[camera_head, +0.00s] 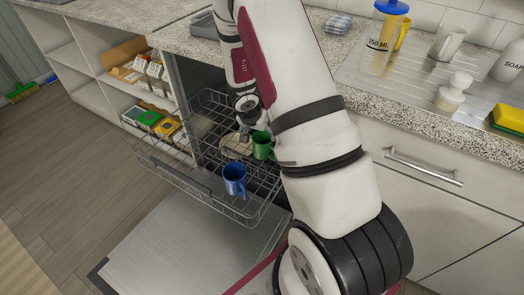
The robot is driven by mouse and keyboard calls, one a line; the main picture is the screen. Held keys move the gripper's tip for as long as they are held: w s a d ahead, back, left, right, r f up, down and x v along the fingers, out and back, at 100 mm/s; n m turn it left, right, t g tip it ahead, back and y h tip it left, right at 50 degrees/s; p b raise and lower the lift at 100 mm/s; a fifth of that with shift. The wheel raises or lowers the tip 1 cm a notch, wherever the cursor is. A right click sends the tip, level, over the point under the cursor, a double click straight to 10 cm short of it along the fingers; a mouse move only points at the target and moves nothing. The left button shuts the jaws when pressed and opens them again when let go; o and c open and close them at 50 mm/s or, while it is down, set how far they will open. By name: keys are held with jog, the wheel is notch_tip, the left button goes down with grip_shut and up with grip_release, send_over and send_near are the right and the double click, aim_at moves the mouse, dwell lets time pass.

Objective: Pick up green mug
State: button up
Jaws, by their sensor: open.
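The green mug (262,147) stands in the pulled-out upper dishwasher rack (212,197). Part of it is hidden behind my arm. A blue mug (235,180) is in the same rack, nearer and a little to the left of the green one. My gripper (243,132) is small in this view, just left of the green mug and over the rack. It is open and holds nothing that I can see. I cannot tell whether a finger touches the mug.
A pale plate (237,146) lies in the rack under my gripper. The open dishwasher door (180,248) lies low in front. Open shelves with boxes stand at left.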

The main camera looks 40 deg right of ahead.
aim_at(261, 138)
jog(key=shift+b+x, duration=1.35)
jog(key=shift+x, duration=0.8)
jog(key=shift+f, duration=0.1)
jog(key=b+x, duration=0.4)
jog(key=x, duration=0.1)
jog(key=shift+a, duration=0.2)
jog(key=c, duration=1.2)
